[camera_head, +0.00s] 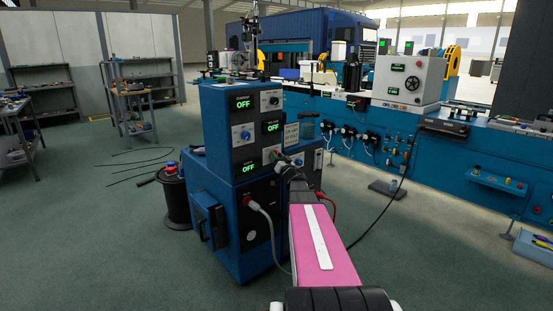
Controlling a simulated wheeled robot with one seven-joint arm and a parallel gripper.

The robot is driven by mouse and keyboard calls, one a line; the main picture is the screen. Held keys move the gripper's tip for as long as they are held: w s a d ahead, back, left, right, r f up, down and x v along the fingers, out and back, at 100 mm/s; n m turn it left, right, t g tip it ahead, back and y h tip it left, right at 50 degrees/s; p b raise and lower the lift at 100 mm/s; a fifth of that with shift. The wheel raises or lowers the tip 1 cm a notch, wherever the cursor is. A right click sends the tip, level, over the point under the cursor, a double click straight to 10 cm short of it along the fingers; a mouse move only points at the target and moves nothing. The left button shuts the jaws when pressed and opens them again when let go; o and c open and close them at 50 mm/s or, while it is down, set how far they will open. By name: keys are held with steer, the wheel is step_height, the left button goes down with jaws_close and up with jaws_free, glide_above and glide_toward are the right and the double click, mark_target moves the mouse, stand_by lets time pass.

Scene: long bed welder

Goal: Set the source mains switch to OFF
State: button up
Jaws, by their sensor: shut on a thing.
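The blue source cabinet (218,190) stands in the middle of the view, its dark front panel facing me. It carries three green displays, an upper one (243,103), a right one (271,127) and a lower one (249,168), all reading OFF. My arm reaches forward to the panel. My gripper (279,158) is at the panel's lower right, beside the lower display, shut on a small knob there. The gripper and arm cover most of this knob, and its label is too small to read.
A blue knob (245,135) and a dark knob (273,100) sit higher on the panel. A cable plug (252,205) is below. A black bucket (173,199) stands left of the cabinet. The long blue welder bed (440,160) runs behind to the right. Floor at left is mostly open.

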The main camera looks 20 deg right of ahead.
steer(key=n+y, duration=0.1)
steer(key=n, duration=0.2)
steer(key=n+g+y, duration=0.1)
steer(key=n+y, duration=0.1)
steer(key=n, duration=0.1)
steer(key=n+y, duration=0.1)
steer(key=n, duration=0.2)
steer(key=shift+n+g+y, duration=0.3)
steer(key=shift+y, duration=0.1)
steer(key=n+g+y, duration=0.1)
steer(key=n, duration=0.1)
steer(key=n+g, duration=0.1)
steer(key=n, duration=0.2)
steer(key=n+g+y, duration=0.1)
steer(key=n, duration=0.1)
steer(key=shift+n+y, duration=0.3)
steer(key=shift+n, duration=0.4)
steer(key=o, duration=0.7)
steer(key=shift+d, duration=0.1)
steer(key=v, duration=1)
steer(key=shift+s+d, duration=0.25)
steer(key=shift+s, duration=0.05)
